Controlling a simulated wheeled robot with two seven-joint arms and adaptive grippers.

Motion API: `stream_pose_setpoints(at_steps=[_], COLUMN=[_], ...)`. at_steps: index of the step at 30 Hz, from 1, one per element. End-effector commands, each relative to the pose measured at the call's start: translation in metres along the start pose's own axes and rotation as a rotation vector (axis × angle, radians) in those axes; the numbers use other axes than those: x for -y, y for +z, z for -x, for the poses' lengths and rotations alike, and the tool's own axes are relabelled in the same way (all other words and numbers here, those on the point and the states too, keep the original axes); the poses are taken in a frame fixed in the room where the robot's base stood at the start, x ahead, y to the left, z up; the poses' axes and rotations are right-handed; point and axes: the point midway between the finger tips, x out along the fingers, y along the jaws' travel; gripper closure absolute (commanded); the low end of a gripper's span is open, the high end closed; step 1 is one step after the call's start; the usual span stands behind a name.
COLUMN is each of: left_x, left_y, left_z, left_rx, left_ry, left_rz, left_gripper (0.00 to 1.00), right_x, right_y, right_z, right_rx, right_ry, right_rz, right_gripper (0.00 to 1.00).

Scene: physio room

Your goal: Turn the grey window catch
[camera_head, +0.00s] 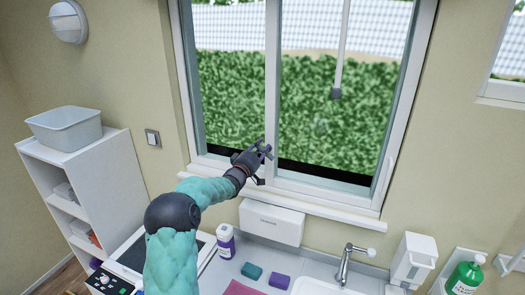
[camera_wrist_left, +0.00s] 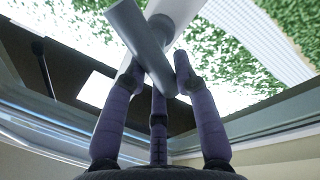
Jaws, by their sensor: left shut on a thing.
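The window (camera_head: 270,90) has a white frame with a central upright, and the grey window catch (camera_wrist_left: 138,36) is on that upright. In the left wrist view the catch is a grey bar that slants from upper left to lower right across the white frame. My left gripper (camera_head: 256,160) is at the lower part of the upright. It is shut on the catch, with its purple fingers (camera_wrist_left: 158,80) on both sides of the bar. In the head view the gripper mostly hides the catch. My right gripper is not in view.
A white sill (camera_head: 330,209) runs below the window, with a white wall box (camera_head: 271,223) under it. A purple-capped bottle (camera_head: 226,243), two sponges and a tap (camera_head: 346,262) are on the counter. A shelf with a grey tub (camera_head: 66,127) stands at the left.

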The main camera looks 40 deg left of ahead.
Motion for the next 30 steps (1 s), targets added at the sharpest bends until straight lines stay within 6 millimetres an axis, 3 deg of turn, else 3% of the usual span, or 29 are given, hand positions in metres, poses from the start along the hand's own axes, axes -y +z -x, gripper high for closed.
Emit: stream_pose_setpoints(at_steps=[15, 30], left_x=[0.014, 0.017], left_y=[0.002, 0.003], left_z=[0.003, 0.003], left_rx=[-0.085, -0.114], left_ry=[-0.001, -0.004], left_rz=[0.423, 0.579], left_gripper=[1.0, 1.0], right_x=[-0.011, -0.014], right_y=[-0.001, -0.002], right_z=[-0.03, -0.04], right_rx=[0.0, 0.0], right_ry=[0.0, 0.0], right_rz=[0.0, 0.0], right_gripper=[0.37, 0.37])
